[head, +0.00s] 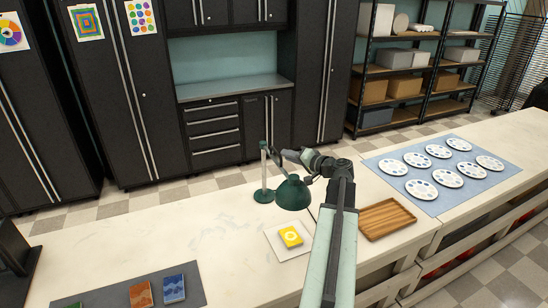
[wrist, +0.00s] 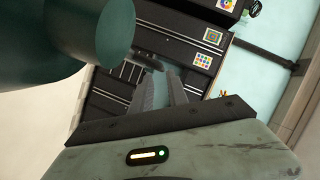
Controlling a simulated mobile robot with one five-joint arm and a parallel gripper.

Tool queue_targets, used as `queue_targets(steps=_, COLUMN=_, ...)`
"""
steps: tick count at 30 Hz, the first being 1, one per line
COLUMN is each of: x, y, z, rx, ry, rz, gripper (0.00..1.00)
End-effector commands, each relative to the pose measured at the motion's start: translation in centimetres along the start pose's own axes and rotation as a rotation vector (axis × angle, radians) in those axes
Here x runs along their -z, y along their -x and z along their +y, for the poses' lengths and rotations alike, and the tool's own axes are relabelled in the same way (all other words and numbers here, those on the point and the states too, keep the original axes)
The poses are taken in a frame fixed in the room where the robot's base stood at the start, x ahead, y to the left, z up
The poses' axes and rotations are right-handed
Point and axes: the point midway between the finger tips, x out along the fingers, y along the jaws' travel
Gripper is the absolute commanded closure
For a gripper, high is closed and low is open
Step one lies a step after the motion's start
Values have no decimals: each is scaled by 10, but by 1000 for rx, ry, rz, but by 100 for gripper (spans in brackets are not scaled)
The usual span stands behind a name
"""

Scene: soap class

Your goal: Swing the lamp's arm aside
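The dark green desk lamp (head: 293,194) stands on the pale table. Its round base (head: 264,196) and upright post are left of its shade, and its arm slants from the post top down to the shade. My gripper (head: 290,155) is at the lamp's arm, just above the shade; contact cannot be told there. In the wrist view the shade (wrist: 60,25) fills the upper left, close to my gripper (wrist: 160,75). The two grey fingers stand apart with a gap between them. A short dark bar lies just beyond the fingertips; whether it is between them is unclear.
A yellow card or soap on a white square (head: 290,236) lies in front of the lamp. A wooden tray (head: 386,219) is right of my arm. Several paint palettes lie on a blue mat (head: 380,165). A grey mat (head: 200,286) with coloured blocks is front left. Bare table lies left of the lamp.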

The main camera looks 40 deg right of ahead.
Motion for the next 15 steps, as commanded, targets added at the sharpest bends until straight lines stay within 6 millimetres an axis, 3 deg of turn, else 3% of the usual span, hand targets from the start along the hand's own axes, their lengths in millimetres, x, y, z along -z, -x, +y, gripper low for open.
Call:
queue_targets(steps=8, x=0, y=-13, z=0, rx=0, ry=1, rz=-2, gripper=80)
queue_targets(steps=15, x=0, y=-57, z=1, rx=1, ry=0, rz=-4, gripper=80)
